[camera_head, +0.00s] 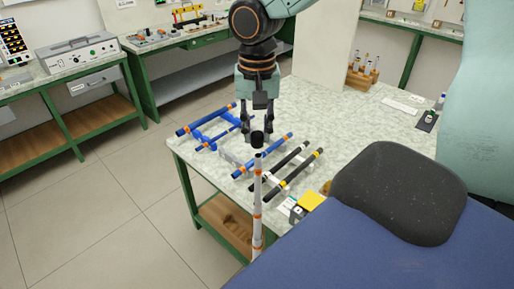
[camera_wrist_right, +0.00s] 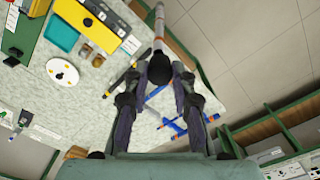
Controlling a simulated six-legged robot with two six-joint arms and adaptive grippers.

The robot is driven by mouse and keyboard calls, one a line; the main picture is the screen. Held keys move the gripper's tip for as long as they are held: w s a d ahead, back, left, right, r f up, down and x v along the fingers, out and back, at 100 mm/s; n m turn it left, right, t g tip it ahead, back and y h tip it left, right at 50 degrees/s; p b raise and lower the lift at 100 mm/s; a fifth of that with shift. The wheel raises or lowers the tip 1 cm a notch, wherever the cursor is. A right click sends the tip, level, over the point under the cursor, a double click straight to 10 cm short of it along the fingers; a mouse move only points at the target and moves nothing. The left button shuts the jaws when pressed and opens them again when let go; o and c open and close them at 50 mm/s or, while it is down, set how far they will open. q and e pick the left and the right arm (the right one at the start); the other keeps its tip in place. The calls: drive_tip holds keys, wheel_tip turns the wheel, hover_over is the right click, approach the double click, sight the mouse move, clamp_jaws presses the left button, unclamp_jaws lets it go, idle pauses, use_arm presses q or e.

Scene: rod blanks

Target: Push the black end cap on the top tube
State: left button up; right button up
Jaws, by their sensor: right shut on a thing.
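A white tube stack with orange bands (camera_head: 257,205) stands upright in front of the table's near edge. My right gripper (camera_head: 257,134) points down above its top end, shut on the black end cap (camera_head: 257,140). The cap is over the tube's upper end, and a small gap seems to show between them in the head view. In the right wrist view the cap (camera_wrist_right: 160,69) sits between the fingertips of my right gripper (camera_wrist_right: 160,80), with the tube (camera_wrist_right: 159,25) running away behind it. Whether they touch there is hidden. My left gripper is not in view.
Blue rods (camera_head: 205,119) and black rods (camera_head: 295,175) lie on racks on the table (camera_head: 325,110), close behind the stack. A yellow-topped box (camera_head: 311,201) is at the near edge. A wooden rack of bottles (camera_head: 363,72) stands at the back. The table's middle is clear.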

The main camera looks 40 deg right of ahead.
sight(257, 155)
drive_tip(key=shift+d+f, duration=0.2)
drive_tip(key=shift+f, duration=1.05)
drive_tip(key=f, duration=0.3)
drive_tip(key=shift+s+a, duration=0.1)
drive_tip(key=shift+s, duration=0.2)
drive_tip(key=shift+c, duration=1)
drive_tip(key=shift+w+f, duration=0.1)
drive_tip(key=shift+w, duration=0.25)
drive_tip(key=o, duration=0.5)
drive_tip(key=shift+f, duration=0.1)
drive_tip(key=shift+c, duration=0.2)
drive_tip(key=o, duration=0.3)
drive_tip(key=shift+s, duration=0.15)
drive_tip(key=shift+o, duration=0.8)
drive_tip(key=shift+s, duration=0.1)
drive_tip(key=shift+w+r, duration=0.2)
drive_tip(key=shift+w, duration=0.05)
